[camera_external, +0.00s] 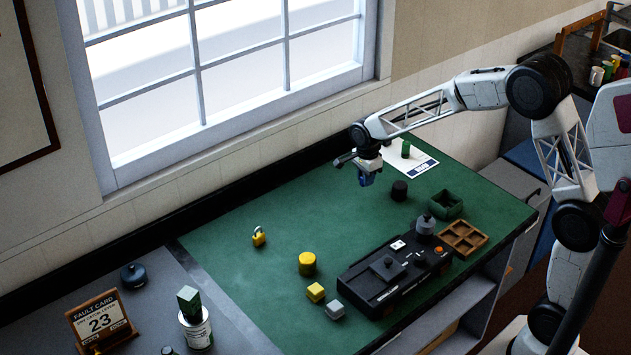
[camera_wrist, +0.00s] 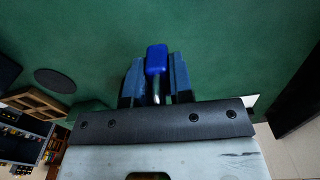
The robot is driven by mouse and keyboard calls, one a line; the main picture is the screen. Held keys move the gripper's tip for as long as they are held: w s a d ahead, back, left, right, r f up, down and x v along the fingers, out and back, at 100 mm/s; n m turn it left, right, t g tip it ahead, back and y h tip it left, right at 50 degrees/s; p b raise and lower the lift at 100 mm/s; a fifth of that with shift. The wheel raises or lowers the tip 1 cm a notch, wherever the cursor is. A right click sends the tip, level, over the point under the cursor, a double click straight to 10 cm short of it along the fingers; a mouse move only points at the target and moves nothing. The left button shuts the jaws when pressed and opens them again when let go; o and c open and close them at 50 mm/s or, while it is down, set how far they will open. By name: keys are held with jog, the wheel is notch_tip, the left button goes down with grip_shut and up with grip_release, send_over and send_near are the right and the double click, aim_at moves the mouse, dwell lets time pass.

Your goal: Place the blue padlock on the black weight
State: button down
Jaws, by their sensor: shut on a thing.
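The blue padlock (camera_external: 365,181) hangs in my gripper (camera_external: 367,172) above the green mat. In the wrist view the padlock (camera_wrist: 156,60) sits between the two blue fingers of my gripper (camera_wrist: 157,70), its metal shackle toward the palm. My gripper is shut on it. A black cylinder (camera_external: 399,190), which looks like the black weight, stands on the mat to the right of and below the padlock in the external picture. It seems to be the dark disc (camera_wrist: 55,80) at the left of the wrist view. Its top looks bare.
Near the black cylinder are a green open box (camera_external: 446,194), a brown divided tray (camera_external: 481,236) and a black control box (camera_external: 348,283). A green cylinder (camera_external: 406,149) stands on a white card. A yellow padlock (camera_external: 259,237) and yellow cylinder (camera_external: 307,256) stand left. The mat's middle is clear.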

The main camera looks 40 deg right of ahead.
jog(key=s+d+r, duration=0.2)
jog(key=s, duration=0.6)
jog(key=s+d+r, duration=0.1)
jog(key=s+d, duration=0.2)
jog(key=s, duration=0.4)
jog(key=s+d+r+n, duration=0.1)
jog(key=s+d+r, duration=0.1)
jog(key=s, duration=0.6)
jog(key=shift+s+d+r, duration=0.3)
jog(key=shift+d, duration=0.15)
jog(key=shift+w, duration=0.1)
send_over(400, 184)
jog(key=shift+f, duration=0.75)
jog(key=shift+f, duration=1.75)
jog(key=shift+f, duration=0.1)
